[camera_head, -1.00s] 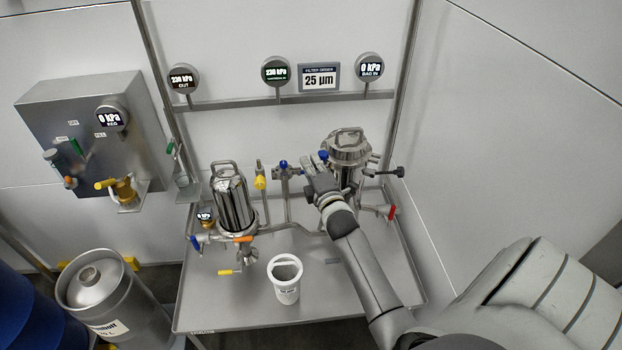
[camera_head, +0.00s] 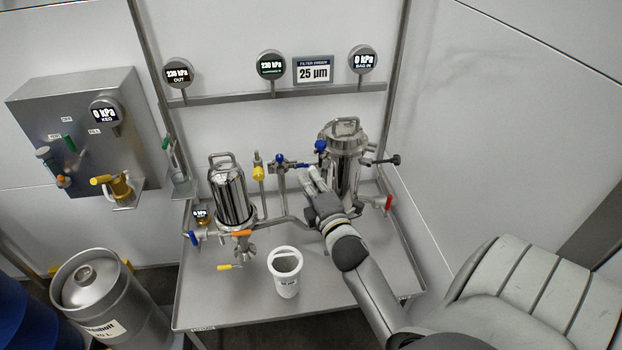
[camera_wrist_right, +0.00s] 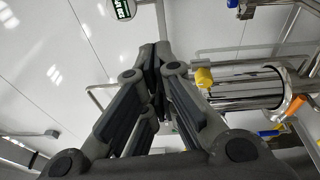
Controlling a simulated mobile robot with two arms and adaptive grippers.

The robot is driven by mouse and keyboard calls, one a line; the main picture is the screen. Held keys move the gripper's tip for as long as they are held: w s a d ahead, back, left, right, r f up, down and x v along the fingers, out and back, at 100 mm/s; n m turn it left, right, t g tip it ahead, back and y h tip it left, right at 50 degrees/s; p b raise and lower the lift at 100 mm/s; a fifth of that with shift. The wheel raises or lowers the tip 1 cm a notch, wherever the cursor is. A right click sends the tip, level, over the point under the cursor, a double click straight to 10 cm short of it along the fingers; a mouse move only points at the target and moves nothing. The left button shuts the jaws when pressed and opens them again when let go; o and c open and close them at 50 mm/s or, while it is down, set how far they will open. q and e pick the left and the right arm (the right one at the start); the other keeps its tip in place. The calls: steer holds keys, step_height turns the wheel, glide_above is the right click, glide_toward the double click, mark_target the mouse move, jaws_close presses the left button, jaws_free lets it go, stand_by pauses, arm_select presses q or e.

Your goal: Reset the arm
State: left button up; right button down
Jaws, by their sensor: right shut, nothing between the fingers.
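My right arm comes in from the lower right in the head view. Its gripper (camera_head: 312,180) is over the back of the steel table, in front of the right filter housing (camera_head: 344,165) and partly covering it. In the right wrist view the gripper (camera_wrist_right: 154,50) has its fingers together at the tips with nothing between them. Whether it touches the pipework cannot be told. My left gripper is not in view.
The left filter housing (camera_head: 231,197) and a white bucket (camera_head: 285,272) stand on the steel table (camera_head: 220,310). Gauges line a rail (camera_head: 230,98) behind. A control box (camera_head: 75,110) is on the left wall, above a keg (camera_head: 100,295). The wall at right is clear.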

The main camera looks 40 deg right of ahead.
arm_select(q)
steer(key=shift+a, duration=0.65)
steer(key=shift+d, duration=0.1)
